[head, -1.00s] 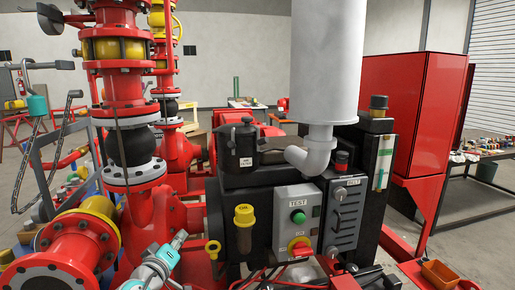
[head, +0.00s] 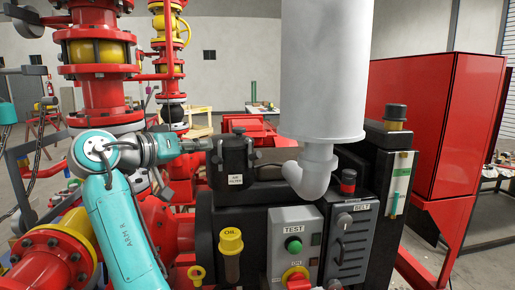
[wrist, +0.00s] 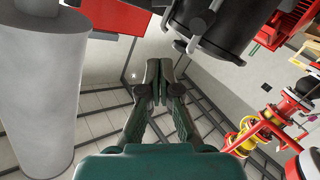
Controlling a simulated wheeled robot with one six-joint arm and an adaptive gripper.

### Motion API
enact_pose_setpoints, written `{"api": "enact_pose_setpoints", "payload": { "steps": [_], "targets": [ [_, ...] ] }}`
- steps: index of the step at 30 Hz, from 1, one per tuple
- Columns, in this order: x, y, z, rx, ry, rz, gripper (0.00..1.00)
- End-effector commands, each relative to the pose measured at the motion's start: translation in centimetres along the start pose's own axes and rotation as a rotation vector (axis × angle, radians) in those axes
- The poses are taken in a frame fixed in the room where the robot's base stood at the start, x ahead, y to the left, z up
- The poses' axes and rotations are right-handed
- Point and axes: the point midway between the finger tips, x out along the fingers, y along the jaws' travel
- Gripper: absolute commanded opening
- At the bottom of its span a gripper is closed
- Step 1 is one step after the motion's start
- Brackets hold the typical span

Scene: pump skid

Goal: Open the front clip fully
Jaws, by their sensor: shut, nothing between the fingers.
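The black air filter canister (head: 236,165) stands on top of the black engine housing in the head view, with a white label on its front. Small dark clips sit around its lid, one of them a clip (head: 257,155) at its right side. I cannot tell which is the front clip, or how far it is open. In the wrist view the canister (wrist: 225,25) is upper right, with a dark clip lever (wrist: 196,32) on its side. My gripper (wrist: 156,75) is shut and empty, apart from the lever in this view. In the head view it points right, beside the canister's left side.
A large white exhaust cylinder (head: 322,70) stands right of the canister. Red pipework (head: 102,90) rises at the left, near my arm. A yellow oil cap (head: 231,240) and grey test panel (head: 293,245) are below. A tall red cabinet (head: 435,125) stands at the right.

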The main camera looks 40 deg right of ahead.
Motion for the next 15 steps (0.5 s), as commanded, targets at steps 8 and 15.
{"api": "enact_pose_setpoints", "payload": {
  "steps": [8, 15],
  "targets": [
    [-0.12, 0.38, -0.32, 0.007, -0.007, 0.006, 0.00],
    [0.35, 0.38, -0.29, 0.007, -0.008, 0.007, 0.00]
  ]
}}
